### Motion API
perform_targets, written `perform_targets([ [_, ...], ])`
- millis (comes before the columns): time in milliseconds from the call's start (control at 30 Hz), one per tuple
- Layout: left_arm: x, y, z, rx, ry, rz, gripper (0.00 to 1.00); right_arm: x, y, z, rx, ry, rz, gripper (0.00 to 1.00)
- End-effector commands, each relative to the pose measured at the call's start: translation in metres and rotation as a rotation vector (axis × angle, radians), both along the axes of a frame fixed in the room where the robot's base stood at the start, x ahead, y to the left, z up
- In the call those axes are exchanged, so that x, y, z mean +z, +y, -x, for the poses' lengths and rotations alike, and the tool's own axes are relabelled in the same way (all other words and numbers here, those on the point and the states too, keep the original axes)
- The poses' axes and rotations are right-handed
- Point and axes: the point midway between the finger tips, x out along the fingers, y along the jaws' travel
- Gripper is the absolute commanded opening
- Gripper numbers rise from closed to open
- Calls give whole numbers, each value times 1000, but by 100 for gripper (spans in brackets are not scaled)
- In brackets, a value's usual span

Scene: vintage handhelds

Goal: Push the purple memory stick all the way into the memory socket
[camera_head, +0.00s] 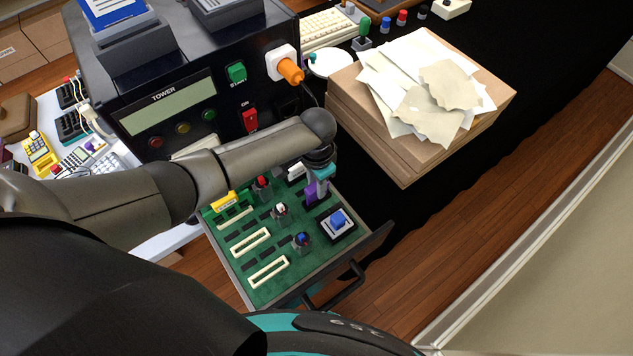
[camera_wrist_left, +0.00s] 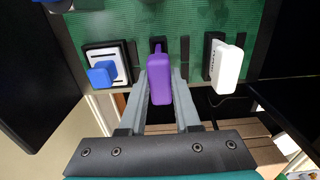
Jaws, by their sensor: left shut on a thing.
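The purple memory stick (camera_head: 311,193) stands over the green board in the open drawer, with my left gripper (camera_head: 320,178) at its top. In the left wrist view the purple stick (camera_wrist_left: 158,80) sits between both fingers of my left gripper (camera_wrist_left: 160,105), which is shut on it. Its far end meets a black memory socket (camera_wrist_left: 157,43) on the board. How deep it sits in the socket is hidden. My right gripper is not in view.
A white stick (camera_wrist_left: 228,68) stands in a neighbouring black socket. A blue button block (camera_head: 338,220) lies on the other side. Coloured knobs and cream slots (camera_head: 268,272) fill the board. The black tower (camera_head: 165,100) rises behind; a box stack with papers (camera_head: 425,85) stands to the right.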

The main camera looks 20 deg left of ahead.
Motion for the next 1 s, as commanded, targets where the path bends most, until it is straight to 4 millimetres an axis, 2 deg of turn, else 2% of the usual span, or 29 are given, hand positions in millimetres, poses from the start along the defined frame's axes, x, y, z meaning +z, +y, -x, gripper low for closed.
perform_targets([
  [967,-13,0,0,-1,1,-1,0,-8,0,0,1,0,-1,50],
  [1000,-13,0,0,-1,1,-1,34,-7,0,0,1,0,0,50],
])
